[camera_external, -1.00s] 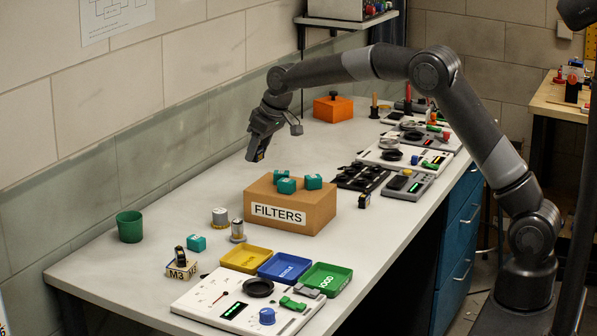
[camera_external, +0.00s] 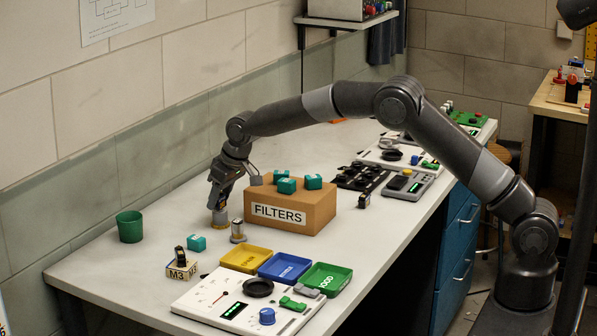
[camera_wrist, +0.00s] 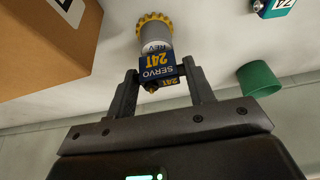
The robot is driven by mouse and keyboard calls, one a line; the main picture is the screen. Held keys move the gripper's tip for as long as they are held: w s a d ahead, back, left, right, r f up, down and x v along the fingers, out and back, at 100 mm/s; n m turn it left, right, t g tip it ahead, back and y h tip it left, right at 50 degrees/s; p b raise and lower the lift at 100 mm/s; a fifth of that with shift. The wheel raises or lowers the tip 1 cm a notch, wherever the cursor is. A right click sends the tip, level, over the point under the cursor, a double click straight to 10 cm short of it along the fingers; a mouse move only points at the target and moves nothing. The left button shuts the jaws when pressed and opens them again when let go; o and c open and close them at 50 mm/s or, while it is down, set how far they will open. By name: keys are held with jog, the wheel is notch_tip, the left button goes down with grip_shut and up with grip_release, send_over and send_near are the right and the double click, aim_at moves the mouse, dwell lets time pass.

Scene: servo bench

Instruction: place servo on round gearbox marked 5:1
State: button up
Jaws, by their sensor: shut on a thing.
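My gripper (camera_wrist: 155,85) is shut on a dark blue servo (camera_wrist: 158,66) marked "SERVO 24T". I cannot tell whether servo and gearbox touch. The letters on the gearbox are partly covered and no 5:1 mark is readable.
The FILTERS box (camera_external: 300,221) with teal servos on top stands close to the right. A green cup (camera_external: 130,227), a teal servo (camera_external: 196,243) and an M3 block (camera_external: 181,270) are to the left. Yellow (camera_external: 246,259), blue and green trays lie in front.

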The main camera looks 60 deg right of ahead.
jog(key=shift+f, duration=0.3)
jog(key=o, duration=1)
jog(key=shift+f, duration=0.1)
jog(key=shift+c, duration=0.2)
